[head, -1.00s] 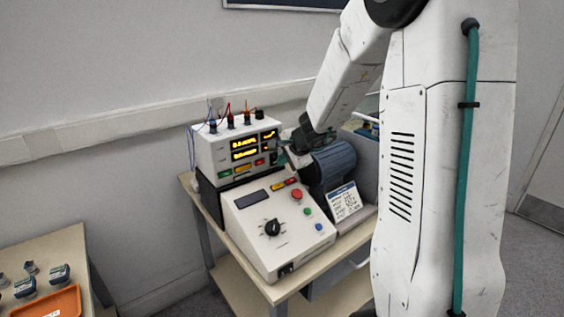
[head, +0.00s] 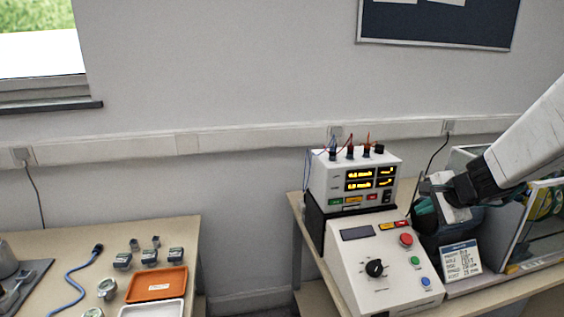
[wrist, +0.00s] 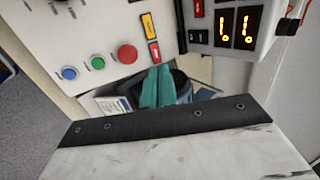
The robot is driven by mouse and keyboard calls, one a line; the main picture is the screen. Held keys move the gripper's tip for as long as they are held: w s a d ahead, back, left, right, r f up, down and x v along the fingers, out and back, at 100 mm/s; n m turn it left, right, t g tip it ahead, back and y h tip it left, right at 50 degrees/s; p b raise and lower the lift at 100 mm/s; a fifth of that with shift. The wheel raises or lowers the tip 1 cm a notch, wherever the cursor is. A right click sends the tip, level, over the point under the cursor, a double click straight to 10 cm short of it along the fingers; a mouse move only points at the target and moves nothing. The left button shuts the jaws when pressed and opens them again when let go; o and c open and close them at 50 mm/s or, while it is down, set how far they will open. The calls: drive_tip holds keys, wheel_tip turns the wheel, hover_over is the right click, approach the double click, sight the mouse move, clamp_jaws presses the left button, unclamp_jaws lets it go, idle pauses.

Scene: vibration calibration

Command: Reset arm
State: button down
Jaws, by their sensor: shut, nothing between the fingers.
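My gripper (head: 424,207) is at the right of the head view, at the end of my white arm coming in from the right edge. The control box (head: 350,262) has a dark knob and red, green and blue buttons. The meter box (head: 325,182) with lit yellow digits stands behind it. The dark shaker cylinder (head: 462,226) is partly hidden by my wrist. I cannot tell whether my fingers touch anything.
A label card (head: 460,259) stands before the cylinder. A clear-fronted case (head: 530,235) is at the right. The left table (head: 40,240) holds an orange tray (head: 157,284), a white tray (head: 152,309), several small sensors and a blue cable (head: 78,275). A gap separates the tables.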

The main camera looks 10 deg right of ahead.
drive_tip(key=s+a+n+g+y, duration=0.3)
drive_tip(key=s+a+n+g, duration=0.3)
drive_tip(key=s+a+n, duration=0.5)
drive_tip(key=s+a+r+n+h, duration=0.1)
drive_tip(key=s+a+r+n, duration=0.1)
drive_tip(key=s, duration=0.5)
drive_tip(key=s+a+r+n+g+h, duration=0.1)
drive_tip(key=s+a+r+n+h, duration=0.1)
drive_tip(key=s, duration=0.5)
drive_tip(key=a+r+n, duration=0.1)
drive_tip(key=a+n, duration=0.1)
drive_tip(key=a, duration=0.1)
drive_tip(key=shift+s+a+h, duration=0.25)
drive_tip(key=shift+a+h, duration=0.05)
drive_tip(key=shift+a, duration=0.1)
drive_tip(key=shift+r, duration=0.1)
